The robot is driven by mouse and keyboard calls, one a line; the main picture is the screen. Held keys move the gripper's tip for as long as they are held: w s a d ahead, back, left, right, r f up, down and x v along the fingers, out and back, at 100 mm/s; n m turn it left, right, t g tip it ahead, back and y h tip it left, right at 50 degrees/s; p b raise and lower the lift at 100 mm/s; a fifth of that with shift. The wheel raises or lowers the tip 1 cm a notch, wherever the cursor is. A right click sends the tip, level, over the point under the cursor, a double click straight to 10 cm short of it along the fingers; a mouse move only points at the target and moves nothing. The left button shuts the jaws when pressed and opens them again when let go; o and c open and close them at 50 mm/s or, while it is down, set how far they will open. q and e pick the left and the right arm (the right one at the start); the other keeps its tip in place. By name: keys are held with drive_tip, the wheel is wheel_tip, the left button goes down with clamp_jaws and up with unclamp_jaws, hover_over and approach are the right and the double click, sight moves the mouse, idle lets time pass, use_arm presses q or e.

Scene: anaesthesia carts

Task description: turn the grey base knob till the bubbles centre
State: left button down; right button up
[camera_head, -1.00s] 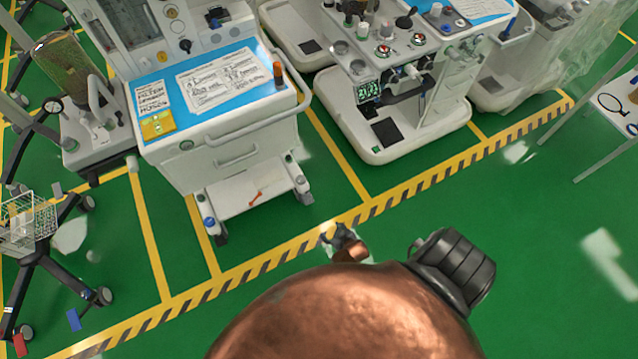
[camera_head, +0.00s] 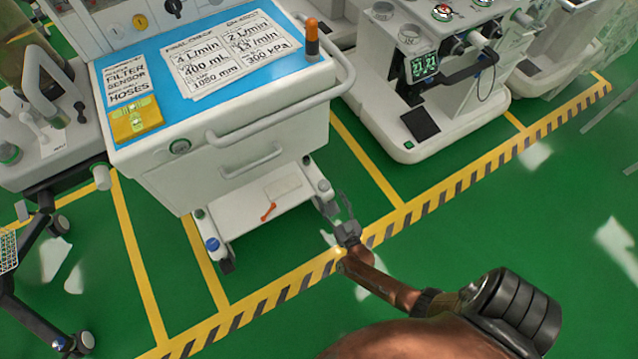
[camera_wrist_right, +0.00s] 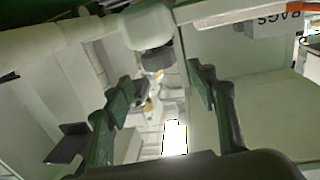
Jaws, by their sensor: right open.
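A yellow bubble level (camera_head: 135,117) sits at the left front corner of the white cart's blue top; its bubbles are too small to read. On the low base shelf (camera_head: 250,212) I see a blue knob (camera_head: 213,243) at the front left and a grey knob (camera_head: 323,185) at the right. My right gripper (camera_head: 347,210) is open just right of and below the grey knob, apart from it in the picture. In the right wrist view the open fingers (camera_wrist_right: 163,88) have a pale rounded part with a grey end (camera_wrist_right: 156,58) beyond them. My left gripper is out of view.
An orange-red lever (camera_head: 268,211) lies on the base shelf. A black-and-orange post (camera_head: 312,40) stands on the cart top, by a white handrail (camera_head: 300,110). Another white machine (camera_head: 410,145) stands to the right. Green floor (camera_head: 560,220) is clear at right.

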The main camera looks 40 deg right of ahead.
sight(323, 184)
drive_tip(key=b+x, duration=0.2)
drive_tip(key=x, duration=0.4)
drive_tip(key=shift+w+f, duration=0.1)
drive_tip(key=shift+w+d, duration=0.25)
drive_tip(key=shift+w, duration=0.3)
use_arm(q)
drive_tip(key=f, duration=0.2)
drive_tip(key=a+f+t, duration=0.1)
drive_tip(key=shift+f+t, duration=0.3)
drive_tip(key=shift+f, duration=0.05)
use_arm(e)
drive_tip(key=shift+c, duration=0.6)
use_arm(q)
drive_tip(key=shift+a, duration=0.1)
use_arm(e)
drive_tip(key=c, duration=1)
drive_tip(key=shift+a+r+m+g+h, duration=0.1)
drive_tip(key=shift+r+m+g+h, duration=0.2)
drive_tip(key=shift+m+h, duration=0.35)
drive_tip(key=shift+c, duration=0.2)
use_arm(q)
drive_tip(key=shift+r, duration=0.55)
use_arm(e)
drive_tip(key=shift+f+m+g+h, duration=0.2)
drive_tip(key=shift+m+g+h, duration=0.2)
drive_tip(key=shift+h, duration=0.35)
drive_tip(key=o, duration=1.2)
drive_tip(key=shift+c, duration=0.2)
